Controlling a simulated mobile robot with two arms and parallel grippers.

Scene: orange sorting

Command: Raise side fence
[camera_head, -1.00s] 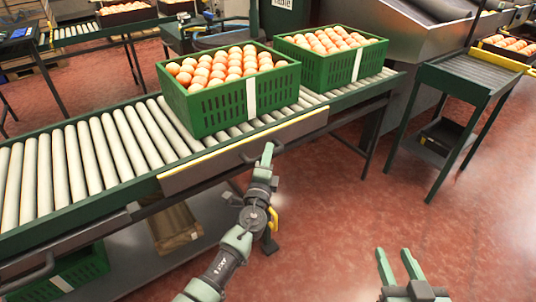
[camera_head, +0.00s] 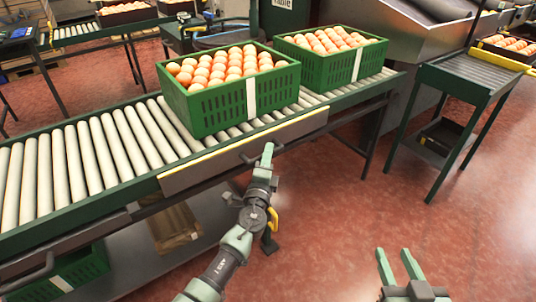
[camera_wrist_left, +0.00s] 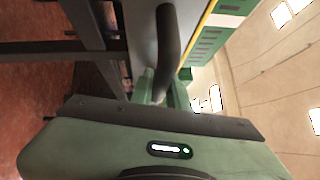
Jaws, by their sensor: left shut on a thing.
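The side fence (camera_head: 200,174) is a grey panel with a yellow top edge. It hangs along the front side of the roller conveyor, its top about level with the conveyor's green rail. Its dark bar handle (camera_head: 247,159) sticks out from the front; the handle also shows in the left wrist view (camera_wrist_left: 168,45). My left gripper (camera_head: 267,155) is shut on the handle, and in the left wrist view its fingers (camera_wrist_left: 163,88) lie on either side of the bar. My right gripper (camera_head: 399,265) is open and empty above the floor.
Two green crates of oranges, a nearer one (camera_head: 205,112) and a farther one (camera_head: 358,65), stand on the rollers (camera_head: 75,160) behind the fence. A small roller stand (camera_head: 470,75) is at the right. The red floor (camera_head: 340,215) in front is clear.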

